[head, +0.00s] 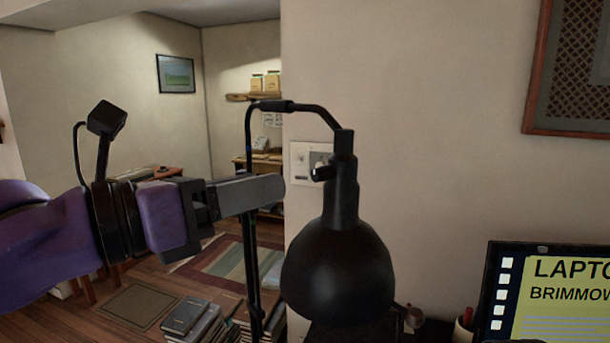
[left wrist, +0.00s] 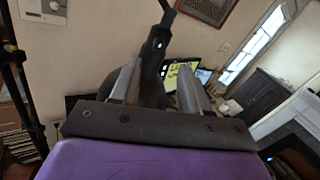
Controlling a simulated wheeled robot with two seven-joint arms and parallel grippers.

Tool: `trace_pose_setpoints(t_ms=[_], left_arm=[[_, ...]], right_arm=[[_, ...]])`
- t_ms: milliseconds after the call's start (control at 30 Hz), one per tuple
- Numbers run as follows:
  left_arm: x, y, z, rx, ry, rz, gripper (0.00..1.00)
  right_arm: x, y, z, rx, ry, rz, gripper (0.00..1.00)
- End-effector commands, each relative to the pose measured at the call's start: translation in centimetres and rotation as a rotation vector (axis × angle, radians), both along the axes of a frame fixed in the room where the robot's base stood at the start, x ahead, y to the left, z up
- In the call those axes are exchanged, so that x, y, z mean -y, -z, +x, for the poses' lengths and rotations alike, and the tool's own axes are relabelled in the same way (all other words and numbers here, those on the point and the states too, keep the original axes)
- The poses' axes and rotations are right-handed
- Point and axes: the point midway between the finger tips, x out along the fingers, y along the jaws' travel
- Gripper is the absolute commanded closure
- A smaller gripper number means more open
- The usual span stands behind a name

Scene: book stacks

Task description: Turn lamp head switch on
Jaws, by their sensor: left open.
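The black desk lamp has a round dome-shaped head (head: 338,272) hanging from a thin curved arm in the middle of the head view. A small switch knob (head: 320,173) sticks out to the left of the lamp's neck (head: 344,190). My left gripper (head: 280,189) comes in from the left, its fingers pointing right, just left of and slightly below the knob. In the left wrist view its fingers are apart, and the dark lamp neck (left wrist: 153,62) with a bright spot on it shows between and beyond them. I cannot tell whether they touch it. My right gripper is not in view.
The lamp's thin black pole (head: 251,250) stands below my left fingers. A wall plate (head: 300,160) is on the wall behind the knob. A laptop (head: 545,295) stands at the lower right. Book stacks (head: 195,318) lie on the floor at lower left.

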Motion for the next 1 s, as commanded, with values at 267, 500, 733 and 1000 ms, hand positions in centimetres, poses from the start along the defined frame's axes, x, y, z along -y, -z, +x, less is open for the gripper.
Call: trace_pose_setpoints(t_ms=[267,500,733,1000], left_arm=[[4.7,0.3,4.1,-0.001,-0.001,0.009,0.54],[6.3,0.2,5.5,-0.001,-0.002,0.006,0.54],[6.3,0.2,5.5,-0.001,-0.002,0.006,0.61],[6.3,0.2,5.5,-0.001,-0.003,0.007,1.00]], right_arm=[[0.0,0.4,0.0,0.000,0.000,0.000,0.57],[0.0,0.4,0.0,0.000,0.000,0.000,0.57],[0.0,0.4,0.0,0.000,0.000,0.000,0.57],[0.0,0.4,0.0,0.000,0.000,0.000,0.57]])
